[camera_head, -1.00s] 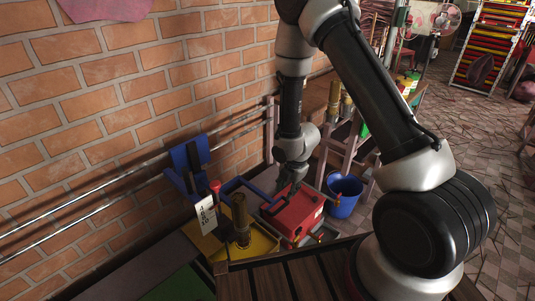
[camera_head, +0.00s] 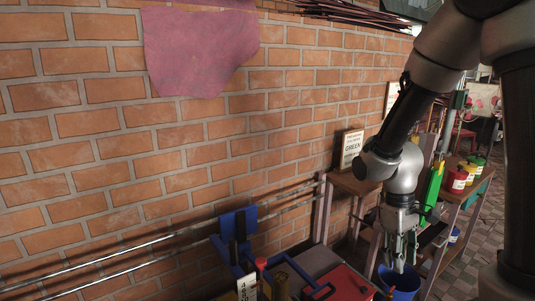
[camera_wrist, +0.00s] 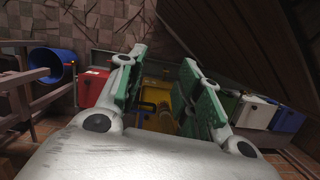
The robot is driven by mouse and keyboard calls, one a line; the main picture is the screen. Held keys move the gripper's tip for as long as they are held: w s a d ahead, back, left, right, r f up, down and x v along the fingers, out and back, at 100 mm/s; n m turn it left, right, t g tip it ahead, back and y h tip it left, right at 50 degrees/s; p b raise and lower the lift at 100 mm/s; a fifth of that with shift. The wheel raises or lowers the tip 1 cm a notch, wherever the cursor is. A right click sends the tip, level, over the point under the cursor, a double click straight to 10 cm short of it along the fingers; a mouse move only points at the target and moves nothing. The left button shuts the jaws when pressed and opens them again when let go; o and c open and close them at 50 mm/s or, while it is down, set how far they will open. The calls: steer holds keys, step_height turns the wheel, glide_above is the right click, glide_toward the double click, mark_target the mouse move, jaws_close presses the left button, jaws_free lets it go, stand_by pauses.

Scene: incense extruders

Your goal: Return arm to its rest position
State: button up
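My gripper (camera_head: 400,252) hangs from my arm at the right of the head view, fingers pointing down, in front of a blue bucket (camera_head: 399,284). In the wrist view my gripper (camera_wrist: 158,66) shows two green-padded fingers spread apart with nothing held between them. Beyond the gap is a yellow machine part with a brass cylinder (camera_wrist: 153,103), apart from the fingers. The head view shows the red machine box (camera_head: 345,283) left of my gripper, cut off by the bottom edge.
A brick wall (camera_head: 130,110) fills the left, with metal rails (camera_head: 130,262) and a blue bracket (camera_head: 238,225) along it. Several paint tins (camera_head: 459,180) stand on a shelf at right.

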steer(key=s+d+r+m+t, duration=0.2)
steer(key=s+r, duration=0.3)
steer(key=r, duration=0.5)
steer(key=s+d+r+m+t+y, duration=0.1)
steer(key=s+d+r+m+t, duration=0.1)
steer(key=r, duration=0.8)
steer(key=s+m+t, duration=0.1)
steer(key=s+t, duration=0.1)
steer(key=s, duration=0.1)
steer(key=shift+r+m+t, duration=0.25)
steer(key=shift+m+t, duration=0.15)
steer(key=shift+d, duration=0.1)
